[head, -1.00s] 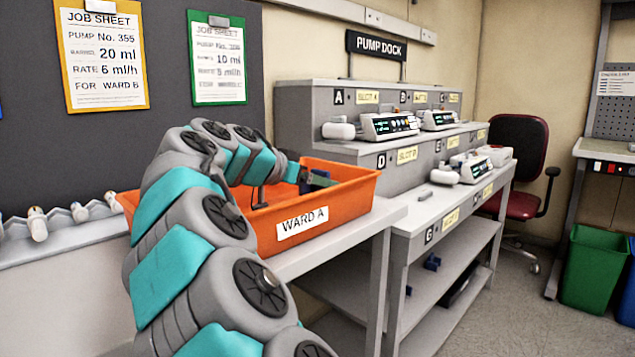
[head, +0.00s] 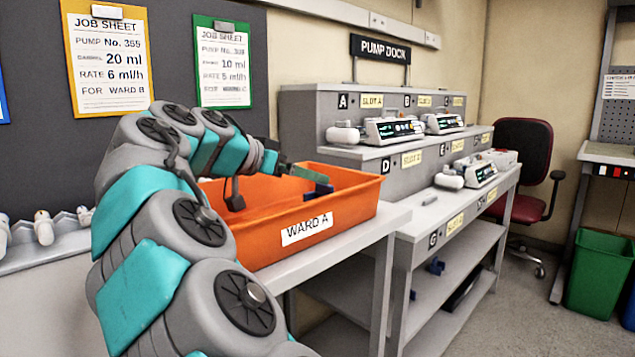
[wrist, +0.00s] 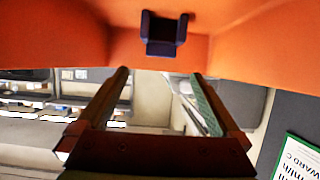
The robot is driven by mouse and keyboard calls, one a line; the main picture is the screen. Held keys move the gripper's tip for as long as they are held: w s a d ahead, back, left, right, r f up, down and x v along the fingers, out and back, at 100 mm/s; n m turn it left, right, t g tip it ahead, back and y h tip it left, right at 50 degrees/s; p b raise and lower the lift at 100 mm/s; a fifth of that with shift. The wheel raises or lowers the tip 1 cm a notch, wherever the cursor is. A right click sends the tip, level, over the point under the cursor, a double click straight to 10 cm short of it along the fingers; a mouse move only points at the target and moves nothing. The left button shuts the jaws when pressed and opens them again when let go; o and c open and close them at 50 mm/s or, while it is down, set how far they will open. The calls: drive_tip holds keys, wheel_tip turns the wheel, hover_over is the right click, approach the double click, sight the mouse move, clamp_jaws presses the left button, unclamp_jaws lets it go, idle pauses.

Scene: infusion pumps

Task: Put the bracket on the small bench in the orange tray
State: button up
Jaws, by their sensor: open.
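The orange tray (head: 345,215), labelled WARD A, stands on a bench left of the pump dock. A small dark blue bracket (head: 318,190) shows inside it, partly hidden by the tray's front wall. In the wrist view, the U-shaped bracket (wrist: 163,48) lies against the orange tray surface (wrist: 60,35). My gripper (head: 310,175) is over the tray, close to the bracket. In the wrist view, my gripper (wrist: 160,77) has its two fingers spread, with nothing between them and the bracket beyond their tips.
The grey pump dock (head: 310,115) holds several pumps on its steps. A small blue item (head: 437,266) lies on its lower shelf. A red chair (head: 522,165) and a green bin (head: 597,275) stand at right. Job sheets hang on the dark board (head: 30,150).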

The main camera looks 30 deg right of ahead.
drive_tip(key=shift+v, duration=2.75)
